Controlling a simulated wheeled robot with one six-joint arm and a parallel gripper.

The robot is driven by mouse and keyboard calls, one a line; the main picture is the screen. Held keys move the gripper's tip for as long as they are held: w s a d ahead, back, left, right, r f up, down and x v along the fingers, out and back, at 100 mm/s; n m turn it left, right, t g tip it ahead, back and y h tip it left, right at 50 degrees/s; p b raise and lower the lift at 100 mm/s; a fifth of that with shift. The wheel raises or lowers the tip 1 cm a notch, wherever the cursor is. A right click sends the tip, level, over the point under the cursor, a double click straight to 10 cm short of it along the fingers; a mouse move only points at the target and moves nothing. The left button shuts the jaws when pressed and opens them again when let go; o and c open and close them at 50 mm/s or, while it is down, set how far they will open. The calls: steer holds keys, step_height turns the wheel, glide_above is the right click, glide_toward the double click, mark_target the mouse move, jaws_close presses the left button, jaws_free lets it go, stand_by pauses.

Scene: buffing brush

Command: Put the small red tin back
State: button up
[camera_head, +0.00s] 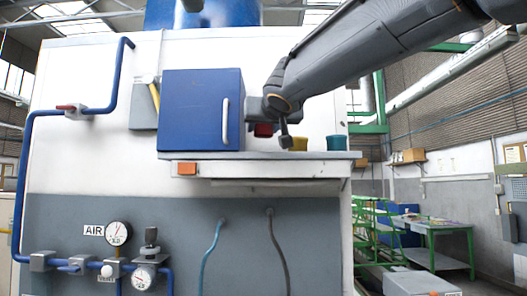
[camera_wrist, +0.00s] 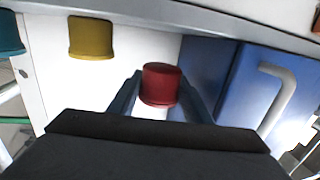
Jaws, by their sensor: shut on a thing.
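The small red tin (camera_head: 263,130) is just right of the blue cabinet in the head view, with its lower edge a little above the shelf top. In the wrist view the red tin (camera_wrist: 160,85) sits between the two fingers of my gripper (camera_wrist: 160,92), which is shut on it. In the head view my wrist and arm come in from the upper right and partly cover the tin. The wrist view appears upside down, with the shelf along its top edge; the tin is apart from that edge.
A yellow tin (camera_head: 299,144) and a teal tin (camera_head: 337,143) stand on the shelf (camera_head: 270,169) to the right. The blue cabinet (camera_head: 200,110) with a pale handle stands at the left, its door shut. Gauges and blue pipes are on the left wall.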

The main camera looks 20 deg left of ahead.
steer(key=shift+f+b, duration=1)
steer(key=shift+f, duration=1.2)
steer(key=shift+f, duration=0.1)
steer(key=o, duration=1.1)
steer(key=shift+s+d, duration=0.15)
steer(key=shift+s, duration=0.25)
steer(key=b+v, duration=0.3)
steer(key=v, duration=0.8)
steer(key=shift+s, duration=0.15)
